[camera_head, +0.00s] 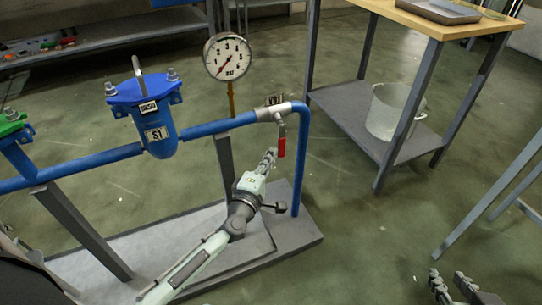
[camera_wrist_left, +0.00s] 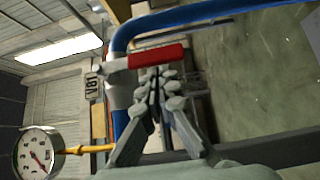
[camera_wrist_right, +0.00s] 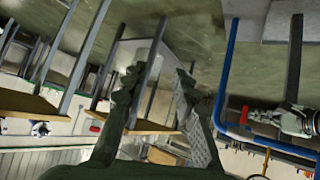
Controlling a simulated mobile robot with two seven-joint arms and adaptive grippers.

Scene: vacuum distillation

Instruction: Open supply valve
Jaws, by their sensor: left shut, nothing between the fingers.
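The supply valve (camera_head: 280,115) sits on the blue pipe near its bend, with a small tag above it. Its red lever (camera_head: 282,147) hangs down from the valve in the head view. The red lever (camera_wrist_left: 158,56) lies across the picture in the left wrist view, just beyond my fingertips. My left gripper (camera_head: 270,157) is shut and empty, just left of the lever; its closed fingers (camera_wrist_left: 157,80) point at the lever. I cannot tell whether they touch it. My right gripper (camera_head: 452,284) is open and empty, low at the right, far from the valve.
A pressure gauge (camera_head: 227,56) on a yellow stem stands above the pipe. A blue strainer (camera_head: 158,125) is left of it. The blue pipe (camera_head: 298,165) drops to a grey base (camera_head: 305,236). A wooden-topped table (camera_head: 455,24) with a white bucket (camera_head: 393,110) stands at the right.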

